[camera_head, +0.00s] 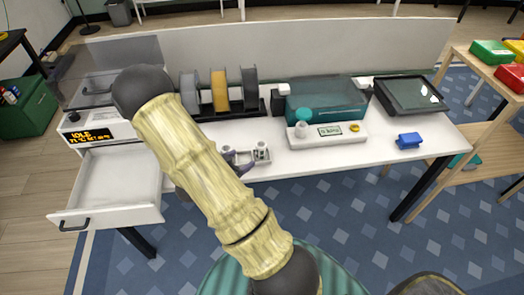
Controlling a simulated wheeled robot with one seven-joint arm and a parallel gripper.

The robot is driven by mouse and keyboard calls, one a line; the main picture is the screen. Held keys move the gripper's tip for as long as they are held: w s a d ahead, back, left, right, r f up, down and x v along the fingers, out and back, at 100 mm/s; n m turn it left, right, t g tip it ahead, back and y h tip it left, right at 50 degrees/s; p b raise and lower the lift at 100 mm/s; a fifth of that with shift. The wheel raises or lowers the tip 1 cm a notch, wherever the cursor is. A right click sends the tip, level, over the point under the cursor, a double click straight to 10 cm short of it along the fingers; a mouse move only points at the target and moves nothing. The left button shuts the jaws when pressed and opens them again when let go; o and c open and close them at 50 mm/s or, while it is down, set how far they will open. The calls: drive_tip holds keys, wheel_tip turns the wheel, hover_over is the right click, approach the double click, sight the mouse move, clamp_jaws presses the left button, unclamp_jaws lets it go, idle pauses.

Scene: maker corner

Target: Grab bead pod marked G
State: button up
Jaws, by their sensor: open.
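A small white holder (256,162) lies near the front edge of the white table, with small pale pods standing in it. One pod (262,149) shows at its right side; other parts are hidden behind my arm. No letter G can be read on any pod at this size. My gripper (243,167) is at the holder, mostly hidden behind my own arm; a dark finger shows in front of the holder. It is open, and I see nothing held in it. Whether it touches a pod cannot be told.
Filament spools (219,90) stand behind. A teal-topped machine (325,100), a tablet (410,95) and a blue object (408,140) occupy the right. The table's front right is mostly clear.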

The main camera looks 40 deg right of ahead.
sight(259, 150)
drive_tip(key=p+x, duration=0.1)
drive_tip(key=x, duration=0.8)
drive_tip(key=shift+s, duration=0.1)
drive_tip(key=shift+d+f, duration=0.25)
drive_tip(key=shift+d, duration=0.2)
drive_tip(key=shift+w+p+x, duration=0.15)
drive_tip(key=shift+p+x, duration=0.1)
drive_tip(key=shift+x, duration=1.05)
drive_tip(key=shift+w+p+x, duration=0.15)
drive_tip(key=shift+p+x, duration=0.1)
drive_tip(key=shift+x, duration=1.05)
drive_tip(key=shift+a+f, duration=0.1)
drive_tip(key=c, duration=1.1)
wheel_tip(259, 150, up, 10)
drive_tip(key=shift+r, duration=0.1)
